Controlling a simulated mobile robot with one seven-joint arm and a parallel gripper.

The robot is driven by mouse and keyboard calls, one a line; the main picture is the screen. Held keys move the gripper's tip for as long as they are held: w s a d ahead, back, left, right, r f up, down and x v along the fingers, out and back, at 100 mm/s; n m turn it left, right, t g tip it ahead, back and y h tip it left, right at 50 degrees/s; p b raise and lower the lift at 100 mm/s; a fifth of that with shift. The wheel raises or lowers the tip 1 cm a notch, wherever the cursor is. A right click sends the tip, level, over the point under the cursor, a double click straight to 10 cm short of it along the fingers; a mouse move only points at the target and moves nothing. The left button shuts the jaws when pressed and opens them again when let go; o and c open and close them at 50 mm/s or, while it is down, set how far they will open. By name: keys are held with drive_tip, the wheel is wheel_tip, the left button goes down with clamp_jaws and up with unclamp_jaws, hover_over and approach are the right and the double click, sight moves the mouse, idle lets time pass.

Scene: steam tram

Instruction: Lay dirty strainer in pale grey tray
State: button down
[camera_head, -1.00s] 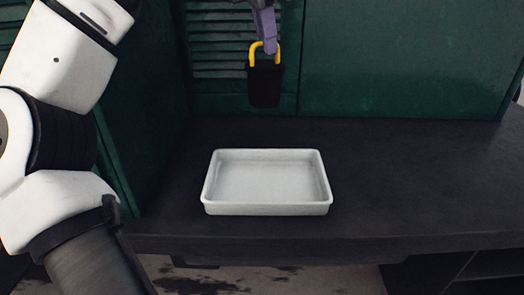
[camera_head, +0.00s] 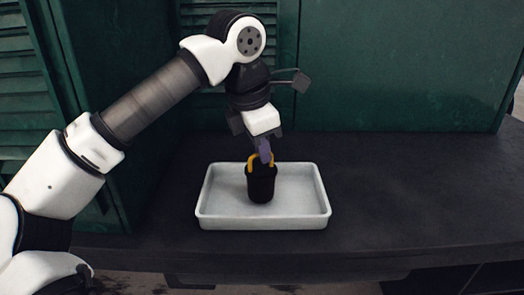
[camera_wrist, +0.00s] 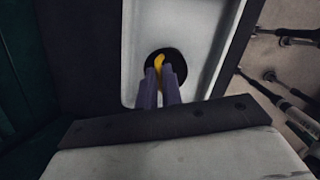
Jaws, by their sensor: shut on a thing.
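The dirty strainer (camera_head: 261,186) is a dark, bucket-shaped thing with a yellow handle. It is upright within the outline of the pale grey tray (camera_head: 212,222); I cannot tell whether it touches the tray floor. My gripper (camera_head: 265,157) is above it, pointing down, with its purple fingers shut on the yellow handle. In the wrist view the fingers (camera_wrist: 159,84) close around the yellow handle (camera_wrist: 159,62), with the dark strainer body below. The tray (camera_wrist: 195,45) lies beneath it in that view. The strainer's underside is hidden.
The tray stands on a dark bench (camera_head: 410,195) with clear room to its right. Green panels (camera_head: 400,65) rise behind the bench, and a green louvred panel (camera_head: 25,110) is at the left. Metal rods (camera_wrist: 285,100) show at the right of the wrist view.

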drive_tip(key=shift+f, duration=0.35)
drive_tip(key=shift+f, duration=0.2)
drive_tip(key=c, duration=1.6)
unclamp_jaws()
drive_tip(key=shift+o, duration=0.2)
drive_tip(key=v, duration=1.2)
drive_tip(key=shift+r+p, duration=0.25)
drive_tip(key=shift+p, duration=0.1)
